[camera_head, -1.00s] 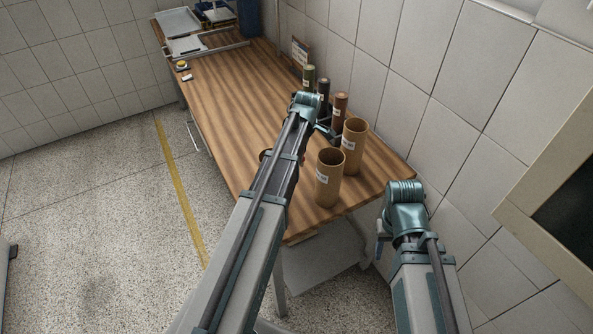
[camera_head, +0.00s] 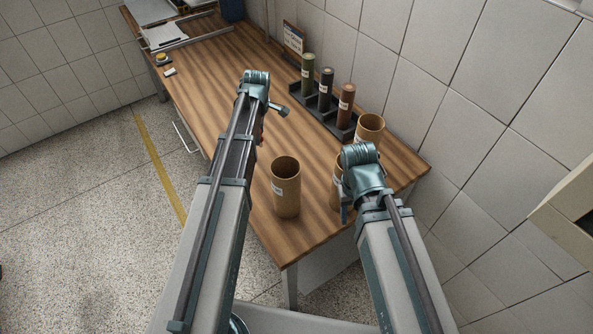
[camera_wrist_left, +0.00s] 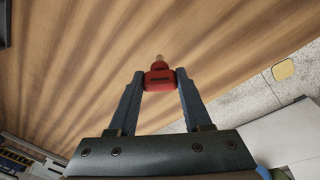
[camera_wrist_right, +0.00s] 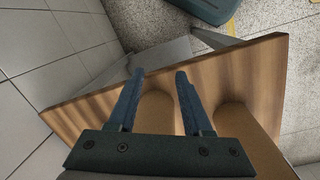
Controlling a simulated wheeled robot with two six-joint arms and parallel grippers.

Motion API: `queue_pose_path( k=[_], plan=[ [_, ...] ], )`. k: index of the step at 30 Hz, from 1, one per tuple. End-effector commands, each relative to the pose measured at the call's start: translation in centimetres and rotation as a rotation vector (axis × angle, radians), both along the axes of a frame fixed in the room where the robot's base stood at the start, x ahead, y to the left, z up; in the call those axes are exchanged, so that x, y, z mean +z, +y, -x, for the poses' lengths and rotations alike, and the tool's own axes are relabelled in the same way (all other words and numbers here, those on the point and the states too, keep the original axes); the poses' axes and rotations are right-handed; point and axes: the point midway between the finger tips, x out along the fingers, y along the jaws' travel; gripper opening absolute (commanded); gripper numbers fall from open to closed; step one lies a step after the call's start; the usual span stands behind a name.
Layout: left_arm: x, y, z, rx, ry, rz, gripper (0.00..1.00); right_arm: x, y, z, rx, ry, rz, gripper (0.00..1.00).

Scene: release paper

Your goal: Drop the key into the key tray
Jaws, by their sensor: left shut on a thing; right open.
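A red piece with a small pale tip, which appears to be the key (camera_wrist_left: 160,79), is between the fingertips of my left gripper (camera_wrist_left: 160,82). The left gripper is shut on it above the wooden table. In the head view only a bit of red (camera_head: 261,138) shows beside my left arm, which hides most of that gripper. My right gripper (camera_wrist_right: 160,74) is open and empty, near cardboard tubes at the table's near end. I cannot tell which item is the key tray; grey trays (camera_head: 152,10) lie at the table's far left end.
Cardboard tubes (camera_head: 285,190) stand on the near part of the table (camera_head: 222,65); another stands at the right edge (camera_head: 369,128). A dark rack with green (camera_head: 308,75), black (camera_head: 326,88) and brown (camera_head: 346,105) rolls stands along the wall. The middle of the table is clear.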

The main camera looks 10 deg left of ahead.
Motion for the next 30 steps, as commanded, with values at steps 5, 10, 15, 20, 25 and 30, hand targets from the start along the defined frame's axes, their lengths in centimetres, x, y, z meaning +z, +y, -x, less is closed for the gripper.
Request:
queue_pose_path(
  k=[5,10,15,20,25,30],
  plan=[
    [3.2,-5.9,2.8,-0.263,0.042,-0.016,0.00,3.2,0.0,0.0,0.000,0.000,0.000,0.50],
    [5.6,-11.4,5.9,-0.557,0.089,-0.035,0.00,5.7,0.0,0.0,0.001,0.000,0.000,0.50],
    [6.8,-14.6,8.0,-0.751,0.118,-0.047,0.00,6.9,0.0,0.0,0.002,0.000,0.000,0.50],
    [6.9,-15.4,8.5,-0.805,0.127,-0.050,0.00,7.0,0.0,0.0,0.002,0.000,0.000,0.50],
    [6.1,-15.4,8.4,-0.805,0.127,-0.050,0.00,6.2,0.0,0.0,0.002,0.000,0.000,0.50],
    [3.9,-15.4,8.4,-0.803,0.126,-0.050,0.00,4.0,0.0,0.0,0.001,0.000,0.000,0.50]
  ],
)
